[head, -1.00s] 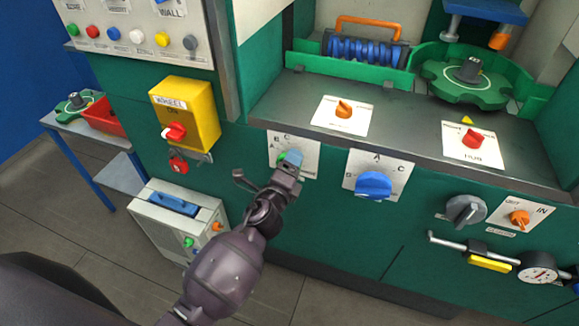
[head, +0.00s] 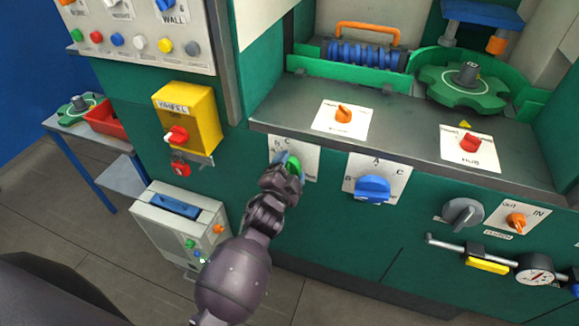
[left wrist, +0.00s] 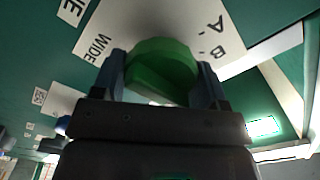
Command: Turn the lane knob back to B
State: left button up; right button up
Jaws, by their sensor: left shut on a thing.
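A green knob (head: 293,163) sits on a white lettered plate (head: 308,152) on the green front panel. My left gripper (head: 288,170) is at this knob, its wrist turned over. In the left wrist view, the fingers stand on either side of the green knob (left wrist: 161,66) and are shut on it. Letters A and B and the word WIDE show on white near it there. The gripper hides part of the plate in the head view, so I cannot tell which mark the knob points at. My right gripper is out of view.
A blue knob (head: 373,188) on another lettered plate is close to the right. A yellow box (head: 195,118) with a red switch juts out on the left. The grey ledge (head: 400,125) above carries orange and red knobs. A pale case (head: 180,222) stands on the floor.

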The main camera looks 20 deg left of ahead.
pick_arm(q)
jog(key=n+p, duration=0.1)
jog(key=n, duration=0.2)
jog(key=shift+r+n, duration=0.15)
jog(key=shift+n, duration=0.25)
jog(key=n+p, duration=0.2)
jog(key=n, duration=0.2)
jog(key=shift+a, duration=0.1)
jog(key=shift+n, duration=0.3)
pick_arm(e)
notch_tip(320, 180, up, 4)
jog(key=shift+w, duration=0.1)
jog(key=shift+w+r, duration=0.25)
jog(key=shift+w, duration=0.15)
